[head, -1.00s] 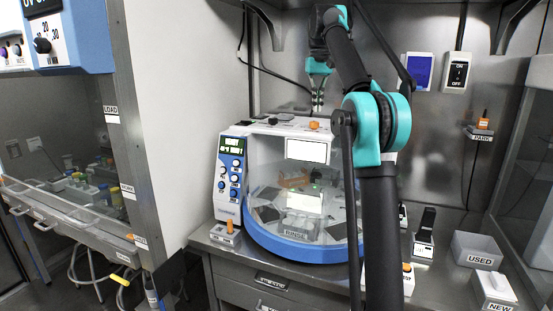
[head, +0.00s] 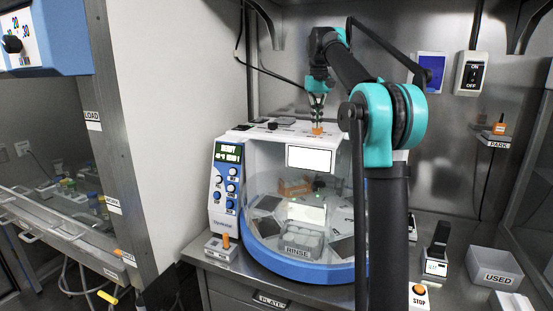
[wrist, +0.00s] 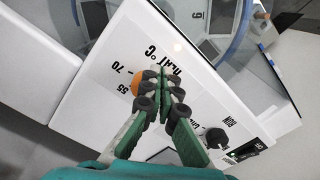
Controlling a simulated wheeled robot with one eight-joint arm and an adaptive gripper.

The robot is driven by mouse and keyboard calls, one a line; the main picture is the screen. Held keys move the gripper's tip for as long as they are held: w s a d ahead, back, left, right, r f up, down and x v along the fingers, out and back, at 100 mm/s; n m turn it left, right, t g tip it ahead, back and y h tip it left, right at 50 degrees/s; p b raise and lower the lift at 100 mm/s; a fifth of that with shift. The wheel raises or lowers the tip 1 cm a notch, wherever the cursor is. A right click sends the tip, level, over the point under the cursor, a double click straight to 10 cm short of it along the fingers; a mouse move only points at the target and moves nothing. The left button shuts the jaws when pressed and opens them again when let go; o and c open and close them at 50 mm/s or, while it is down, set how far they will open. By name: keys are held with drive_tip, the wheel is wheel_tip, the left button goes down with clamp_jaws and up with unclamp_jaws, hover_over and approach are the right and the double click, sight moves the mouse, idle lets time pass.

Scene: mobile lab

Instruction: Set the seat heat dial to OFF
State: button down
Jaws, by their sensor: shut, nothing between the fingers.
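An orange knob (head: 317,131) stands on the white top of the blue-and-white machine. No "OFF" mark or "seat heat" label is legible to me. My gripper (head: 317,120) points down at the orange knob, and its fingertips (wrist: 161,76) are together with nothing between them. They are at or just beside the knob; I cannot tell whether they touch it.
A black knob (wrist: 216,138) sits on the same top panel. The machine's clear curved cover (head: 260,185) is below the front edge. A cable and metal wall (head: 405,110) are behind.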

drive_tip(key=shift+f, duration=0.6)
drive_tip(key=shift+d, duration=0.45)
idle(0.4)
drive_tip(key=shift+d, duration=0.35)
drive_tip(key=shift+w+d, duration=0.2)
drive_tip(key=shift+d, duration=0.4)
drive_tip(key=shift+s+d, duration=0.2)
drive_tip(key=shift+s, duration=0.15)
wheel_tip(320, 180, up, 6)
idle(0.7)
